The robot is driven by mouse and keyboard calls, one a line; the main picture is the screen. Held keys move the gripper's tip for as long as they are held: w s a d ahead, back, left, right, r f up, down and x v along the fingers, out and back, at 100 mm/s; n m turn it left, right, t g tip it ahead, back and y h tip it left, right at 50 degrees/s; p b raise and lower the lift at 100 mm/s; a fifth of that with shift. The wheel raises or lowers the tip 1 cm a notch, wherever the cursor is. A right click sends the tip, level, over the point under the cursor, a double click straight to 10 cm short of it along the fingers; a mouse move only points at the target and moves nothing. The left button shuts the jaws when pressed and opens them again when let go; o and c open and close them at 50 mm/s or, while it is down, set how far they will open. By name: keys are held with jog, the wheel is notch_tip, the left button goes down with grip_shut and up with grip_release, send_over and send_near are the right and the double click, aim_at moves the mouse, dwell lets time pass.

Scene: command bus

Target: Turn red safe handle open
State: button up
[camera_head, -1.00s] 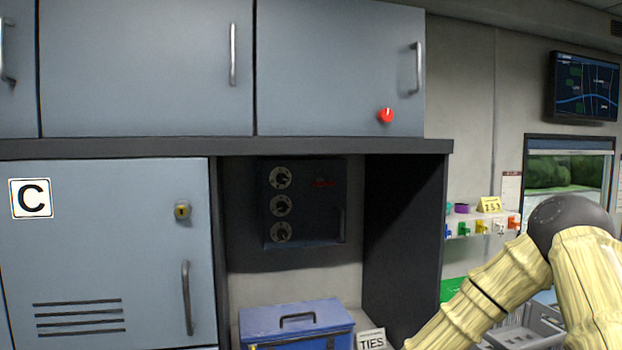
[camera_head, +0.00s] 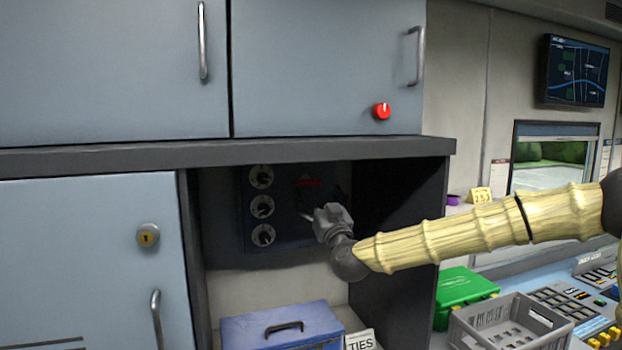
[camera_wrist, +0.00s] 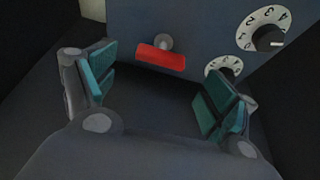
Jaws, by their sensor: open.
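The red safe handle (camera_wrist: 161,57) is a short bar on a grey round hub, on the dark blue safe front. In the wrist view it lies ahead of my open gripper (camera_wrist: 155,95), between and beyond the teal finger pads, apart from them. In the head view the red handle (camera_head: 308,182) is a dim strip just above my gripper (camera_head: 308,214), which is inside the dark recess close to the safe (camera_head: 285,233). Several numbered dials (camera_head: 262,207) run down the safe's left side; two show in the wrist view.
The recess has a dark right side wall (camera_head: 398,215) and a shelf edge (camera_head: 300,152) above. A blue box (camera_head: 270,328) and a TIES sign (camera_head: 360,341) stand below. A green case (camera_head: 462,288) and grey crate (camera_head: 510,325) are to the right.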

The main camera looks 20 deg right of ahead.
aim_at(311, 184)
jog(key=p+x, duration=0.3)
jog(key=x, duration=0.4)
jog(key=shift+w+a, duration=0.1)
jog(key=shift+w, duration=0.1)
